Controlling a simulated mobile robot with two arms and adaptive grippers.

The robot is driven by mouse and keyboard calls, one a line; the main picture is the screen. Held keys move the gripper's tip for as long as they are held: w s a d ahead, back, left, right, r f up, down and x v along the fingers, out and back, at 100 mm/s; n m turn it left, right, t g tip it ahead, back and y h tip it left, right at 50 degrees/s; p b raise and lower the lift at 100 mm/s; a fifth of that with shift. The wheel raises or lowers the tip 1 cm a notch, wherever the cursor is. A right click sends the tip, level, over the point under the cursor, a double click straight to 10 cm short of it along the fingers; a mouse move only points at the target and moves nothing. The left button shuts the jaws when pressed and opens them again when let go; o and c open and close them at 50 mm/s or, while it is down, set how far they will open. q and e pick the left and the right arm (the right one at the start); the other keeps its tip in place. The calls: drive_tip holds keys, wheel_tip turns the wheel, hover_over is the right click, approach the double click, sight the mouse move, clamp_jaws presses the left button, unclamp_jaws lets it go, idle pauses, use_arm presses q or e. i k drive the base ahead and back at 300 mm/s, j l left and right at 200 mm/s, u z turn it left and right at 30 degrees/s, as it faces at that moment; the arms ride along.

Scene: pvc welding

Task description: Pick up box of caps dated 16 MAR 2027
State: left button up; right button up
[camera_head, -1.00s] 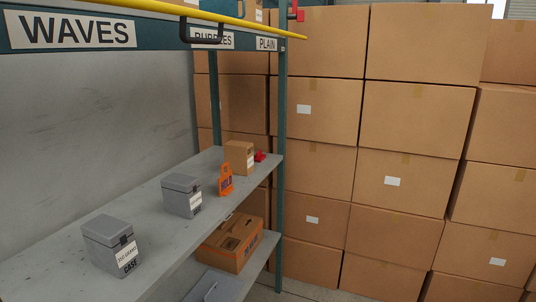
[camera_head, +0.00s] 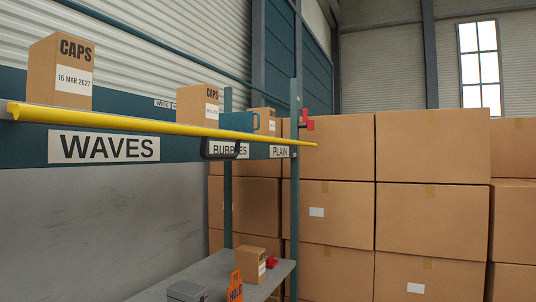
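The brown box of caps (camera_head: 47,72) stands upright on the top shelf at the left of the head view. Its side reads "CAPS", with a white label "16 MAR 2027". Its lower edge is partly hidden by the yellow bar at the shelf front. A second brown "CAPS" box (camera_head: 197,103) stands farther along the same shelf; its date is too small to read. A third brown box (camera_head: 262,121) stands at the far end. Neither of my grippers shows in this view.
A yellow bar (camera_head: 170,125) with a black handle (camera_head: 220,149) runs along the top shelf's front, above labels "WAVES", "BUBBLES" and "PLAIN". A teal object (camera_head: 238,121) sits between boxes. The lower shelf (camera_head: 205,272) holds a small box, a grey case and an orange item. Large cartons (camera_head: 430,155) fill the right.

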sight(60, 71)
drive_tip(key=i+l+u, duration=0.4)
drive_tip(key=l+u, duration=0.25)
drive_tip(key=i+l+u, duration=0.1)
drive_tip(key=l+u, duration=0.2)
drive_tip(key=l, duration=0.15)
drive_tip(key=i+l+u, duration=0.1)
drive_tip(key=l+u, duration=0.2)
drive_tip(key=l, duration=0.15)
